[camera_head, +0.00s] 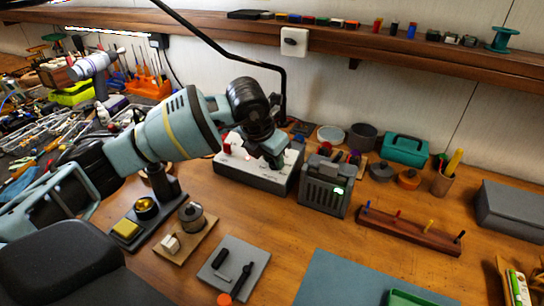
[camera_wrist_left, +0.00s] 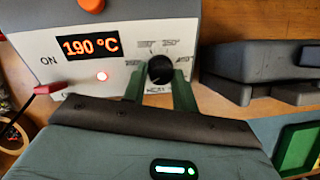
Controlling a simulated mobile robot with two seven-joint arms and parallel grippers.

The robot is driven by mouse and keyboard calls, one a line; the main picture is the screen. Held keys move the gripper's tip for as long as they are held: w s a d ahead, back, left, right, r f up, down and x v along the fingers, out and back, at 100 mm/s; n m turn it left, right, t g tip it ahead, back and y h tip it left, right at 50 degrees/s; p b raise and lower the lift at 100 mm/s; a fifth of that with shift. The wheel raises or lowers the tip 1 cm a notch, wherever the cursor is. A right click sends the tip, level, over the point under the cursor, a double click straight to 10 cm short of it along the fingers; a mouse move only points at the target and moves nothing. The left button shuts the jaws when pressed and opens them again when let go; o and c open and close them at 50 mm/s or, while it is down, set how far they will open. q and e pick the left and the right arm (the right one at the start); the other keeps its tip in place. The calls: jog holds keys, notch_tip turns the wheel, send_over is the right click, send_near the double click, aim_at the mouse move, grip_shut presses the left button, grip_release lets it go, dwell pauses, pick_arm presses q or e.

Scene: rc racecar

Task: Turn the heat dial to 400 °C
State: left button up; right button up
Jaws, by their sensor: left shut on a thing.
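The soldering station (camera_head: 262,178) is a grey box with a white face in the middle of the bench in the head view. The black heat dial (camera_wrist_left: 161,69) is ringed by small printed numbers, mostly too blurred to read. My left gripper (camera_wrist_left: 159,83) is shut on the dial, with one green finger on each side. In the head view the left gripper (camera_head: 273,152) reaches down onto the station and hides the dial. My right gripper is not in view.
A grey ribbed box (camera_head: 325,187) with a green light stands close to the station's right. A red plug and lead (camera_wrist_left: 48,89) sit at the station's lower left. A wooden rack (camera_head: 408,232) and grey case (camera_head: 508,212) lie right. Bare bench shows in front.

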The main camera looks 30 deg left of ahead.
pick_arm(q)
jog(key=m, duration=0.5)
jog(key=shift+w+r, duration=0.1)
jog(key=m, duration=0.4)
jog(key=shift+g+p, duration=0.4)
jog(key=m, duration=0.4)
jog(key=shift+m+y, duration=0.4)
jog(key=m, duration=0.5)
jog(key=shift+w+d, duration=0.1)
jog(key=shift+d, duration=0.05)
jog(key=m, duration=0.5)
jog(key=shift+m+y, duration=0.4)
jog(key=m, duration=0.4)
jog(key=shift+m, duration=0.3)
jog(key=m, duration=0.4)
jog(key=shift+d+t, duration=0.1)
jog(key=shift+t, duration=0.2)
jog(key=m, duration=0.5)
